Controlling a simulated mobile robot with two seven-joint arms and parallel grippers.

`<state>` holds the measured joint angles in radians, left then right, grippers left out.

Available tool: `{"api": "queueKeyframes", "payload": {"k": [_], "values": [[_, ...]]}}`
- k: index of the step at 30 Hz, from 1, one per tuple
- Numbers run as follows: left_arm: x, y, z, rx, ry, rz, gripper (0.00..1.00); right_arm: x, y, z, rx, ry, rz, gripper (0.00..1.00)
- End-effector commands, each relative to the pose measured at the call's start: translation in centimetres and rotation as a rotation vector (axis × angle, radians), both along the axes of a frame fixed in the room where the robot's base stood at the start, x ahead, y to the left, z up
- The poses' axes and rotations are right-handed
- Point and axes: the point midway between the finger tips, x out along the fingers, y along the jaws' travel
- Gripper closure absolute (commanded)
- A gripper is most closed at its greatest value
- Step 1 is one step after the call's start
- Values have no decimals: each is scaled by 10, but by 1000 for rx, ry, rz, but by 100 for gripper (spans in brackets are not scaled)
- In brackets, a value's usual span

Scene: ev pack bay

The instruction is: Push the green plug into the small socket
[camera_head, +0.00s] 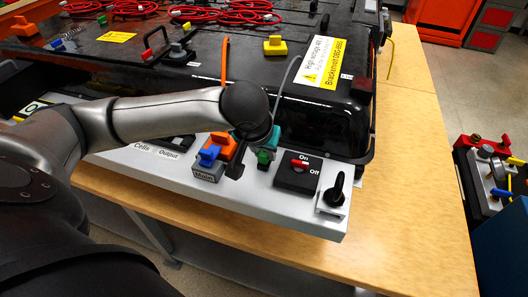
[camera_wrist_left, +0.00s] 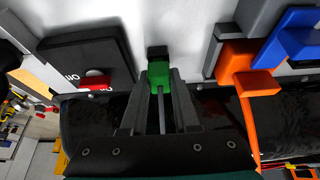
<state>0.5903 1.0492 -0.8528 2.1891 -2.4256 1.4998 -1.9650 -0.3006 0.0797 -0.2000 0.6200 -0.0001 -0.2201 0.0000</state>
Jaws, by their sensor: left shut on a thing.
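The green plug (camera_wrist_left: 160,76) is between the fingertips of my left gripper (camera_wrist_left: 161,84) in the left wrist view, with a grey cable running back from it. The small black socket (camera_wrist_left: 157,52) is directly in front of the plug, on the pale panel. The plug appears lined up with the socket and at its mouth; how deep it sits I cannot tell. My right gripper is not in view.
The black battery pack (camera_head: 325,115) rises behind.

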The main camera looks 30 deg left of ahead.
Motion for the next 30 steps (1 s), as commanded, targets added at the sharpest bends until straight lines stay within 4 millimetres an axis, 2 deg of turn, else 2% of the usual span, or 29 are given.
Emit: {"api": "queueKeyframes", "payload": {"k": [1, 7, 18, 19, 28, 30], "values": [[-3, -1, -8, -2, 15, 1, 100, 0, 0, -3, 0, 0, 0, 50], [-4, -1, -15, -3, 22, 1, 100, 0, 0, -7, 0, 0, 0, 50], [-5, -3, -18, -9, 24, 1, 100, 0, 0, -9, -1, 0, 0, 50], [-5, -3, -18, -10, 24, 1, 70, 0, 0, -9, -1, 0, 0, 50], [-6, -4, -12, -11, 22, -2, 36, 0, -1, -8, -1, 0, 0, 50], [-9, -4, -4, -9, 20, -1, 36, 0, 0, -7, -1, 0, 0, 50]]}}
